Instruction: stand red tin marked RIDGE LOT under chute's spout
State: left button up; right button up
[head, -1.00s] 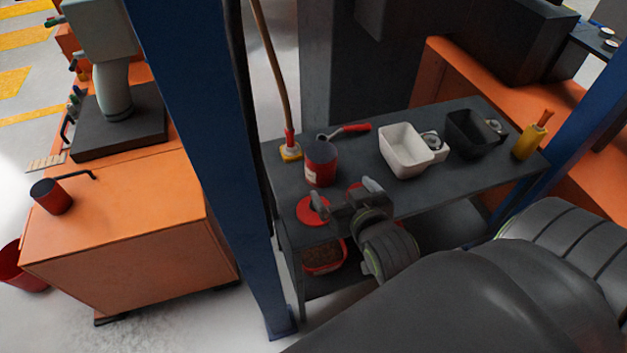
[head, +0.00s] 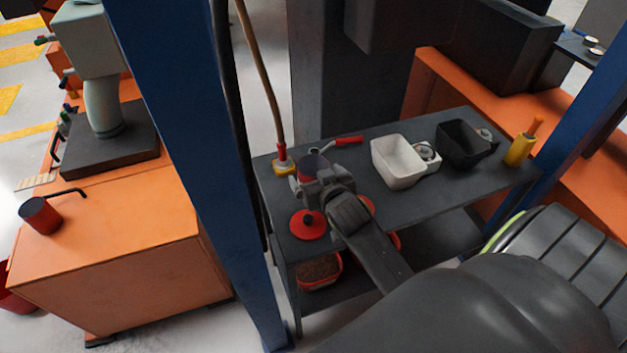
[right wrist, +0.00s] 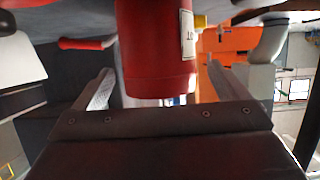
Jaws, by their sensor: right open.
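A red tin (head: 313,164) stands on the grey workbench, mostly hidden behind my right gripper (head: 312,178). In the right wrist view the tin (right wrist: 156,50) stands between the two open fingers (right wrist: 157,88), with clear gaps on both sides. Its white label (right wrist: 187,38) is only partly visible; I cannot read it in full. A grey-green spout (head: 102,105) comes down over a dark block (head: 105,146) on the orange cabinet at the left. My left gripper is out of view.
A blue post (head: 185,140) stands between bench and cabinet (head: 120,230).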

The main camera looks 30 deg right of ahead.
aim_at(309, 166)
jog(key=shift+x, duration=1.6)
jog(key=shift+s+d, duration=0.1)
jog(key=c, duration=1.2)
